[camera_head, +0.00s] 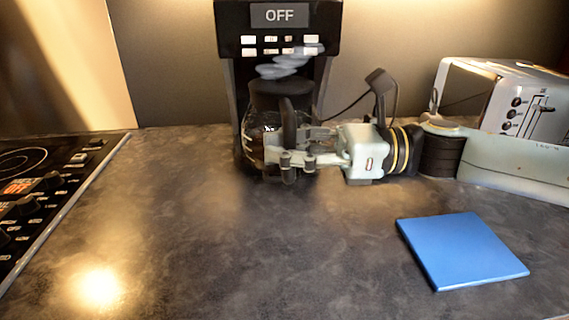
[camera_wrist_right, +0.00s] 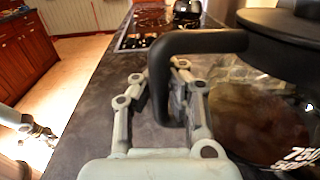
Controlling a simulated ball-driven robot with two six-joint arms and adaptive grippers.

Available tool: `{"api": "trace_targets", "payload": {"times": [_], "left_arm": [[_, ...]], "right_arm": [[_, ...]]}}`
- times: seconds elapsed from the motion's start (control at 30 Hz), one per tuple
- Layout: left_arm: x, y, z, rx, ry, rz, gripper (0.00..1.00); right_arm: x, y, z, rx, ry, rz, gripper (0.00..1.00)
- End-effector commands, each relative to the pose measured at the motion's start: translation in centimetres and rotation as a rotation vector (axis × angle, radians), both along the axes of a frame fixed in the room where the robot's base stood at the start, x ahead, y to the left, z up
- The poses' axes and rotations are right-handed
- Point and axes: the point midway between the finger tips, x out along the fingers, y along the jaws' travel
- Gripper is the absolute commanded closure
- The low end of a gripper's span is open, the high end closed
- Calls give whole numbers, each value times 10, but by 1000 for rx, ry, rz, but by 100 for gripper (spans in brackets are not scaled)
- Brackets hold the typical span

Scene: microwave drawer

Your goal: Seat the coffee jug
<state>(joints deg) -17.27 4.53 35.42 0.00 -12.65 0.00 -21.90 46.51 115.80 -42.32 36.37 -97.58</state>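The coffee jug (camera_head: 255,145) is dark glass with a black lid and handle. It looks upright below the head of the black coffee machine (camera_head: 322,25); I cannot tell if it is fully on the machine's base. My right gripper (camera_head: 290,158) comes from the right, its fingers on both sides of the handle, and looks shut on it. In the right wrist view the black handle (camera_wrist_right: 200,42) runs down between the fingers of the right gripper (camera_wrist_right: 162,85), with the jug's glass (camera_wrist_right: 255,120) on the right. My left gripper (camera_wrist_right: 42,135) shows small at the lower left, apart from the jug.
A blue square board (camera_head: 462,250) lies on the dark counter at the right. A toaster (camera_head: 520,105) stands behind my right arm. A black hob with knobs (camera_head: 45,190) is at the left. The counter's middle and front are clear. The machine's display reads OFF.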

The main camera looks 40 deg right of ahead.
Motion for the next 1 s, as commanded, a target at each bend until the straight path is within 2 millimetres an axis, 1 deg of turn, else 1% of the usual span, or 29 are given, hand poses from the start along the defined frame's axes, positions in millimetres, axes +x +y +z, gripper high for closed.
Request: {"api": "trace_targets", "payload": {"times": [0.47, 1.0], "left_arm": [[1, 0, -22, 0, -2, 0, 55], [-5, 1, -55, 0, 8, 0, 55]], "right_arm": [[34, -20, 0, -1, -5, 0, 100], [70, -43, -1, -1, -5, 0, 100]]}}
